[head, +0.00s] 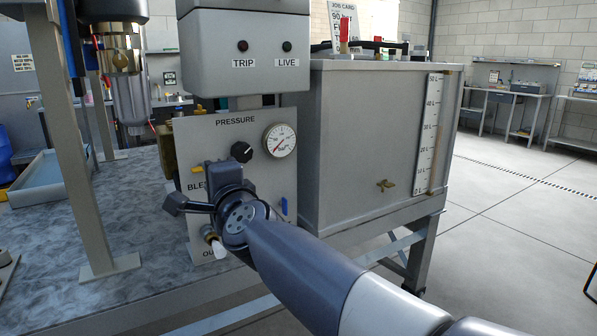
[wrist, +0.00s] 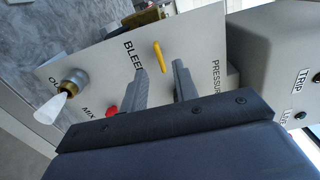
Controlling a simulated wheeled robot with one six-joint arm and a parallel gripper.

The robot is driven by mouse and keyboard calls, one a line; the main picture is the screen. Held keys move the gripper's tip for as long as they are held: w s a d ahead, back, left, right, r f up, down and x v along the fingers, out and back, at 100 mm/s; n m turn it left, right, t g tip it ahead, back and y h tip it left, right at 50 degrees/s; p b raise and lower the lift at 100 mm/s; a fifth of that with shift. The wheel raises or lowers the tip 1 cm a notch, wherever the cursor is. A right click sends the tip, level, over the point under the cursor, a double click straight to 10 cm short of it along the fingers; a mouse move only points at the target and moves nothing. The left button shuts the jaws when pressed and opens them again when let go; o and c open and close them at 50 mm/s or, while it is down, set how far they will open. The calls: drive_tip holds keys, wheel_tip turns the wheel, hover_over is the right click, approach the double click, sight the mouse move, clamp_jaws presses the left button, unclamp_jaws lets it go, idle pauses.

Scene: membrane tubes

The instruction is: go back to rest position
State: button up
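My gripper (wrist: 158,70) is open and empty. In the wrist view its two dark fingers stand apart, pointing at the grey control panel (wrist: 88,75). A yellow lever (wrist: 159,58) by the BLEED label shows just beyond the gap between the fingertips; I cannot tell how far off it is. In the head view my arm reaches from the lower right to the panel (head: 222,135). My wrist covers part of the panel's lower half and the BLEED label, and the fingertips are not clear there.
A pressure gauge (head: 279,141) and a black knob (head: 241,152) are on the panel. A white-tipped outlet (head: 214,243) sits low on it. A grey box with TRIP and LIVE lamps (head: 245,50) overhangs it. A large tank (head: 365,140) stands right; open floor (head: 510,230) lies beyond.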

drive_tip(key=x, duration=0.4)
idle(0.4)
drive_tip(key=p+v, duration=0.1)
drive_tip(key=v, duration=1)
drive_tip(key=w+a+n, duration=0.5)
drive_tip(key=w+n, duration=0.4)
drive_tip(key=n, duration=0.1)
drive_tip(key=shift+w+a, duration=0.15)
drive_tip(key=shift+a, duration=0.25)
idle(0.4)
